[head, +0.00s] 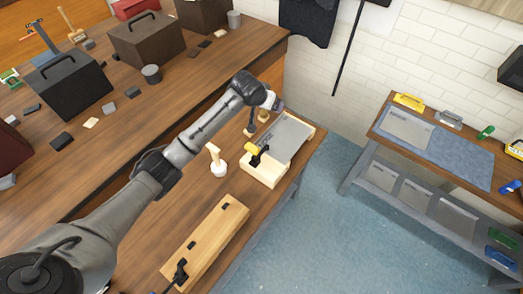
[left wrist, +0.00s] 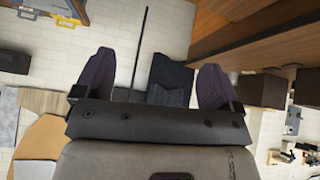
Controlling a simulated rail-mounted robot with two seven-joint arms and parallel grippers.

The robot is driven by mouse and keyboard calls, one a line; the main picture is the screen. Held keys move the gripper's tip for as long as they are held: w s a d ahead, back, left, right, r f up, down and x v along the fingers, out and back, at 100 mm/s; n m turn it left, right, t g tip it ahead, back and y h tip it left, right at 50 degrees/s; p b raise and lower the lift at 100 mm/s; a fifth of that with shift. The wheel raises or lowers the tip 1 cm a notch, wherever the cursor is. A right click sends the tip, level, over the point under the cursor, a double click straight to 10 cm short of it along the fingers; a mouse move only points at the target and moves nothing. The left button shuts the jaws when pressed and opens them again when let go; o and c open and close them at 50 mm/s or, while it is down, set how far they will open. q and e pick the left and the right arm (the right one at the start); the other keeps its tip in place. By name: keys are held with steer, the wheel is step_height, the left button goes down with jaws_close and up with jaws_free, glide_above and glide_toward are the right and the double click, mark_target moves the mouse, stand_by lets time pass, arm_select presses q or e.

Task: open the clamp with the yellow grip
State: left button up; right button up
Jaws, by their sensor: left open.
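The clamp has a yellow grip (head: 250,147) and a black body. In the head view it sits at the near left corner of the light wooden frame (head: 265,173), which holds a grey panel (head: 286,136). Whether the clamp is open or shut is too small to tell. My left gripper (head: 275,103) is above the table, beyond the clamp in the picture and apart from it. In the left wrist view its dark fingers (left wrist: 158,82) are spread with nothing between them. The clamp is not clearly visible in that view. My right gripper is not in view.
A long wooden piece (head: 206,240) with black fittings lies nearer. Dark toolboxes (head: 146,42) stand on the back bench. A side table (head: 452,157) stands right, across open blue floor (head: 340,240).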

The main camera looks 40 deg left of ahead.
arm_select(q)
steer(key=s+d+f+g, duration=0.1)
steer(key=s+f+g, duration=0.2)
steer(key=s+g, duration=0.15)
steer(key=m+g, duration=0.2)
steer(key=g, duration=0.1)
glide_toward(252, 147)
step_height(252, 147, down, 11)
steer(key=shift+s+a+b, duration=0.1)
steer(key=shift+s+b, duration=0.05)
steer(key=shift+b, duration=0.15)
steer(key=shift+f, duration=0.35)
